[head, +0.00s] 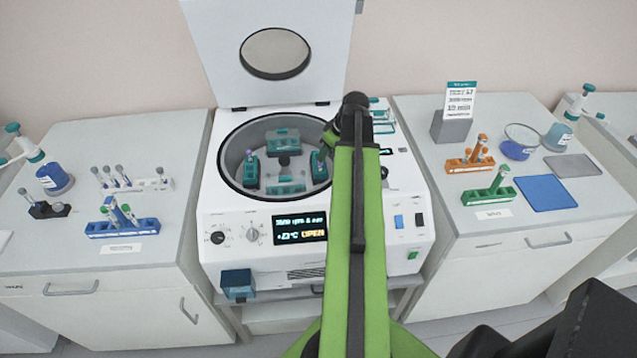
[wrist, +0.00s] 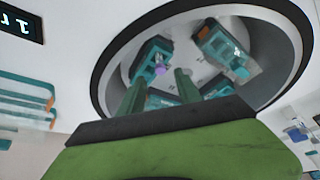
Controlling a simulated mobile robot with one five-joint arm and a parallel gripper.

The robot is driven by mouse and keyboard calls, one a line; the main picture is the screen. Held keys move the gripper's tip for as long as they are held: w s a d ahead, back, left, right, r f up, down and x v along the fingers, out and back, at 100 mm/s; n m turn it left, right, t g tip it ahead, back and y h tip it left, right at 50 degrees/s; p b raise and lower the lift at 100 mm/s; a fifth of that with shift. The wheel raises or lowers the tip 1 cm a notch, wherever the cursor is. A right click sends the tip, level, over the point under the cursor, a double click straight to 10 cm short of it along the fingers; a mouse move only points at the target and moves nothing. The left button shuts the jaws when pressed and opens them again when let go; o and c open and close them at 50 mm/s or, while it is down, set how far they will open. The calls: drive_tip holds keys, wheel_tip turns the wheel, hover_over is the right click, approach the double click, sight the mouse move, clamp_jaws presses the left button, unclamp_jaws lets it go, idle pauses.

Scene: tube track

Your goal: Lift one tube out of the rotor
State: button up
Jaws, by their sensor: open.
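The white centrifuge (head: 310,200) stands open in the middle. Its rotor (head: 284,160) sits in the round bowl and carries several teal buckets. In the wrist view a purple tube cap (wrist: 159,70) shows in a bucket (wrist: 150,58). My gripper (wrist: 160,82) is open, its two green fingers apart and pointing into the bowl. The purple cap appears between the fingertips in the picture; its depth is unclear. The fingers look empty. My arm hides part of the bowl.
The raised lid (head: 270,25) stands behind the bowl. The left bench carries a blue rack (head: 122,227) and a white rack (head: 133,185). The right bench carries an orange rack (head: 470,163), a green rack (head: 488,194) and a blue mat (head: 546,193).

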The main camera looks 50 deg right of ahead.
sight(320, 172)
drive_tip(key=shift+x, duration=0.8)
drive_tip(key=b+x, duration=0.5)
drive_tip(key=shift+s+f, duration=0.15)
drive_tip(key=shift+f, duration=0.05)
drive_tip(key=shift+r, duration=0.15)
clamp_jaws()
